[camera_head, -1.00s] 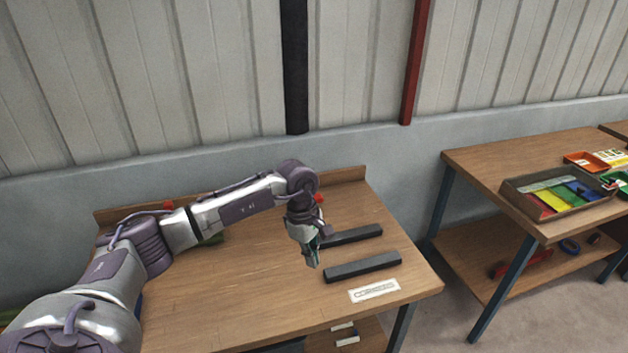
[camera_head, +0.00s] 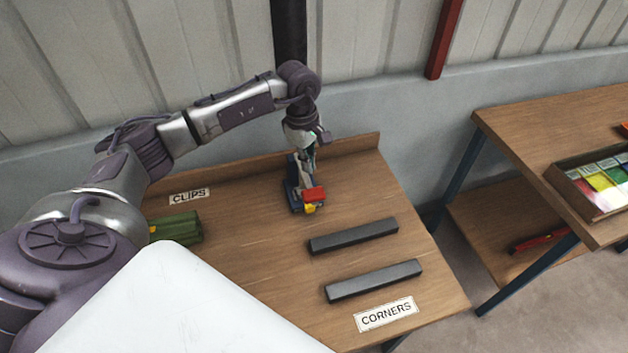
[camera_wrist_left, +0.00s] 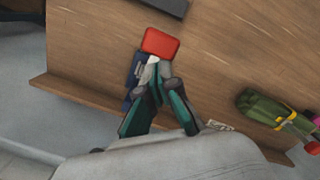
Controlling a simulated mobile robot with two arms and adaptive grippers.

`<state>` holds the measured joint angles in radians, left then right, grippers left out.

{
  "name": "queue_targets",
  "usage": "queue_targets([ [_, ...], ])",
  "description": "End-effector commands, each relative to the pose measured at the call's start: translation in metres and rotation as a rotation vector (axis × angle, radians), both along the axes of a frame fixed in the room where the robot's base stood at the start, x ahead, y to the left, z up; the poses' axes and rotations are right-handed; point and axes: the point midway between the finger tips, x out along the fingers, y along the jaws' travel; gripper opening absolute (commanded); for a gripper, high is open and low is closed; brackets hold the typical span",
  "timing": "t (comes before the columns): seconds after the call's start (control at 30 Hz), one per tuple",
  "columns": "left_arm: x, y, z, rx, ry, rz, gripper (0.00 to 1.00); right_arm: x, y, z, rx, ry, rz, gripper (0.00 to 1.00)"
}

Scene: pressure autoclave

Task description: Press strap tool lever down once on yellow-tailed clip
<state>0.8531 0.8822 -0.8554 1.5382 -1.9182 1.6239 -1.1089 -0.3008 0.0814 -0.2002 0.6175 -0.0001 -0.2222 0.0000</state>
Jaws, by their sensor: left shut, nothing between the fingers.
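The strap tool (camera_head: 291,196) stands on the bench towards the back, with a dark blue body and a red lever pad (camera_head: 314,194). A small yellow piece (camera_head: 309,209) shows just under the red pad; I cannot tell whether it is the clip's tail. My left gripper (camera_head: 309,151) is shut and empty, pointing down at the rear of the tool. In the left wrist view the red pad (camera_wrist_left: 161,42) lies just past the closed fingertips (camera_wrist_left: 154,66), with the blue body (camera_wrist_left: 132,80) beside them. I cannot tell whether they touch. My right gripper is out of view.
Two black bars (camera_head: 353,236) (camera_head: 373,281) lie to the right, near the CORNERS label (camera_head: 386,314). A green item (camera_head: 180,228) lies at left near the CLIPS label (camera_head: 189,196). Another bench with a colourful tray (camera_head: 590,192) stands right. The bench's middle is clear.

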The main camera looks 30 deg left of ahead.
Motion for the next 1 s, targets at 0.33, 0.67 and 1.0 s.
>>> queue_targets([
  [0.33, 0.0, 0.0, -0.003, 0.0, 0.001, 0.0, 0.0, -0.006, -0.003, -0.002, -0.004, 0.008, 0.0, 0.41],
  [0.67, 0.0, -0.004, -0.035, -0.001, 0.001, 0.001, 0.0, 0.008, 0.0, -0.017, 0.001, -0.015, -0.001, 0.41],
  [1.0, 0.0, -0.007, -0.069, -0.001, 0.0, 0.0, 0.0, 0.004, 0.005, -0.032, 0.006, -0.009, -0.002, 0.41],
])
